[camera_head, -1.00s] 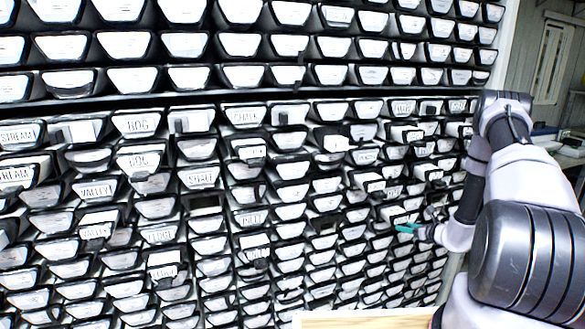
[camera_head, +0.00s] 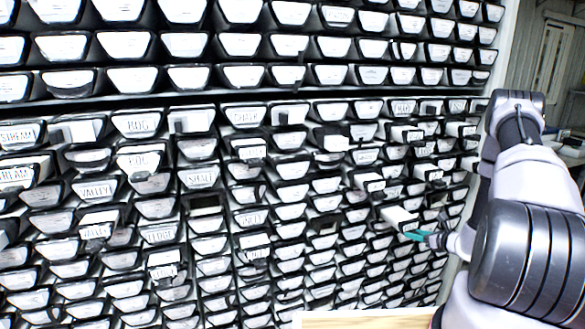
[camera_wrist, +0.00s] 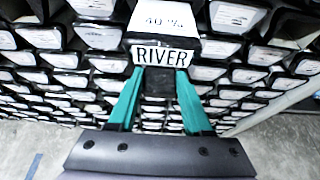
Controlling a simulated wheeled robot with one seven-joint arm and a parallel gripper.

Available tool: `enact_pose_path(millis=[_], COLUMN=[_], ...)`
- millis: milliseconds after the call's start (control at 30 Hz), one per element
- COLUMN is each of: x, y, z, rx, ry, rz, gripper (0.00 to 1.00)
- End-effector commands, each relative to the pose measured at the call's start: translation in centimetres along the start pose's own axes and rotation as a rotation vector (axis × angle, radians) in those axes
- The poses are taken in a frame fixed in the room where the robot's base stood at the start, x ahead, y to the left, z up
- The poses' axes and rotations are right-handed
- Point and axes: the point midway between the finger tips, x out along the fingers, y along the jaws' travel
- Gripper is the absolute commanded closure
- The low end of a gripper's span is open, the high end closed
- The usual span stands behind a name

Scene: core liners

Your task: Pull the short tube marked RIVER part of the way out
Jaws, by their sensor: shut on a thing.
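The tube marked RIVER (camera_wrist: 146,54) is at the upper middle of the wrist view, its black-on-white label facing me. A white surface reading "40 %" (camera_wrist: 168,18) shows directly behind the label. A dark tab (camera_wrist: 158,84) hangs below the label. My gripper (camera_wrist: 160,76), with two teal fingers, is shut on the tube at this tab, one finger on each side. In the head view, a white tube (camera_head: 398,216) stands out from the rack right at the teal fingertips of my gripper (camera_head: 413,236). Its label is not readable there.
The rack holds many close-packed tube ends, such as one marked VALLEY (camera_head: 96,191). Several other tubes also stand out, one just above left (camera_head: 370,182). A wooden surface (camera_head: 365,320) lies at the bottom. Open floor (camera_wrist: 35,150) shows beneath the rack.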

Motion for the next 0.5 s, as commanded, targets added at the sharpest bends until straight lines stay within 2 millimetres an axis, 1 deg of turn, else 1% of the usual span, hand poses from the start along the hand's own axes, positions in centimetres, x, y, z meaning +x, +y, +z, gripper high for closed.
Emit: enact_pose_path(millis=[500], x=[-3.7], y=[-0.1], z=[-1.5], rx=[0.001], ry=[0.0], rz=[-0.001], gripper=[1.0])
